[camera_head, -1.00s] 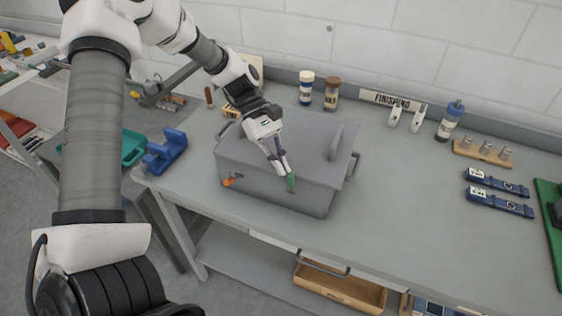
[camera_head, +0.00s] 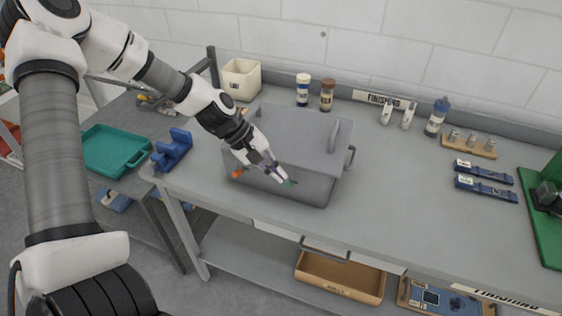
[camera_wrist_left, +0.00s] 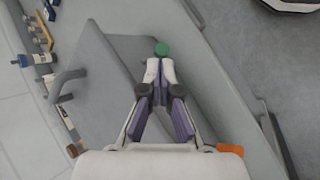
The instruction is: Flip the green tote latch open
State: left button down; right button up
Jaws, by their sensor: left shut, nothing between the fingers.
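The grey tote (camera_head: 300,150) stands on the grey workbench with its lid on. The green latch (camera_head: 290,182) is on its front side and also shows in the left wrist view (camera_wrist_left: 162,49) just beyond my fingertips. My left gripper (camera_head: 278,175) is shut and empty, its tips right at the green latch; I cannot tell whether they touch it. The gripper shows in the left wrist view (camera_wrist_left: 160,68) too. An orange latch (camera_head: 238,172) is on the tote's front at the left, and in the left wrist view (camera_wrist_left: 230,150) it is partly hidden by my gripper's body. My right gripper is not in view.
Two jars (camera_head: 327,95) and a cream bin (camera_head: 241,79) stand behind the tote. A blue holder (camera_head: 172,150) and a teal tray (camera_head: 112,150) are at the left. Blue straps (camera_head: 486,190) lie at the right. The bench right of the tote is mostly clear.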

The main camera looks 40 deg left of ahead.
pick_arm(q)
jog(key=shift+w+a+f+b, duration=0.1)
jog(key=shift+w+f+b, duration=0.05)
jog(key=shift+w+b, duration=0.3)
jog(key=shift+w+a+f+b, duration=0.1)
jog(key=shift+w+f+b, duration=0.05)
jog(key=shift+w+b, duration=0.25)
jog(key=shift+w, duration=0.1)
